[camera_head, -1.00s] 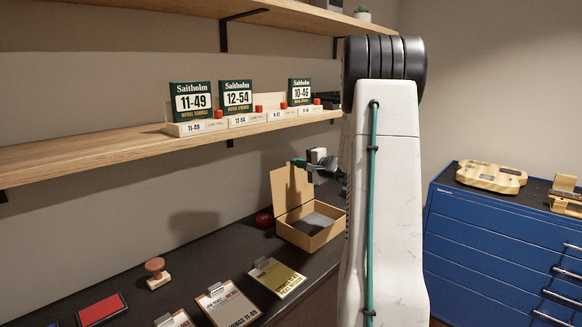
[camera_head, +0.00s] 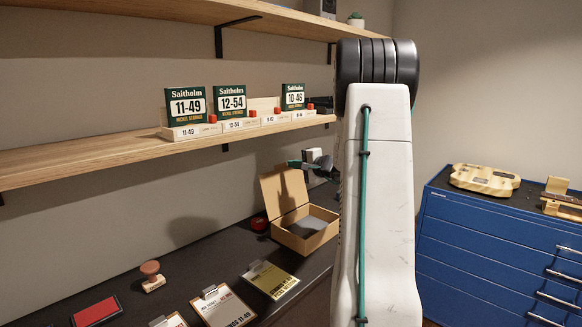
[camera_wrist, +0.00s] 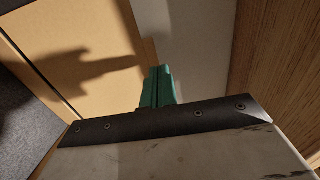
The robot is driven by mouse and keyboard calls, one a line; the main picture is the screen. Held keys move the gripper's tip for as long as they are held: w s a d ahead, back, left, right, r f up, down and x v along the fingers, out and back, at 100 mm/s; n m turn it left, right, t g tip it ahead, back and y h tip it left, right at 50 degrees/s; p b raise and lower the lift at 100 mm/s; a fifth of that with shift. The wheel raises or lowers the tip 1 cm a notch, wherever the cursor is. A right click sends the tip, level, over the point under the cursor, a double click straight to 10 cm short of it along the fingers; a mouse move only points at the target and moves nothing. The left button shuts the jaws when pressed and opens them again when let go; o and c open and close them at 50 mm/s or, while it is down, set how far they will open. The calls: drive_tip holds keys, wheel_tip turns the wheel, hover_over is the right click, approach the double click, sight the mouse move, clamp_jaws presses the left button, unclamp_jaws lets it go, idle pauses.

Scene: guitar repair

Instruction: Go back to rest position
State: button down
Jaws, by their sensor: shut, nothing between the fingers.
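A wooden shelf (camera_head: 90,159) with Saitholm string packs (camera_head: 186,106) runs above the bench. Clipboards (camera_head: 222,308), a stamp (camera_head: 151,275) and a red ink pad (camera_head: 97,311) lie on the bench. A blue drawer cabinet (camera_head: 490,235) stands at right.

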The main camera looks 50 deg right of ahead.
drive_tip(key=s+r, duration=0.2)
drive_tip(key=s, duration=0.7)
drive_tip(key=shift+s+a+r, duration=0.35)
drive_tip(key=shift+r, duration=0.05)
drive_tip(key=s+a+f+n+g+y, duration=0.1)
drive_tip(key=a+f+n+g+y, duration=0.15)
drive_tip(key=a, duration=0.65)
drive_tip(key=s+a+f+n+g+y, duration=0.15)
drive_tip(key=a+g, duration=0.25)
drive_tip(key=a, duration=0.5)
drive_tip(key=s+a+f+n+g+y, duration=0.2)
drive_tip(key=a+g+y, duration=0.1)
drive_tip(key=a, duration=0.6)
drive_tip(key=s+a+r+n+g+h, duration=0.1)
drive_tip(key=s+a+n+g+h, duration=0.1)
drive_tip(key=s+a+n, duration=0.4)
drive_tip(key=s+a+r+n+g+h, duration=0.1)
drive_tip(key=s+a+n+g+h, duration=0.2)
drive_tip(key=s+a+n, duration=0.3)
drive_tip(key=s+a, duration=0.4)
drive_tip(key=a, duration=0.5)
drive_tip(key=shift+s+a+n+h, duration=0.3)
drive_tip(key=shift+a+n+h, duration=0.05)
drive_tip(key=shift+n+h, duration=0.05)
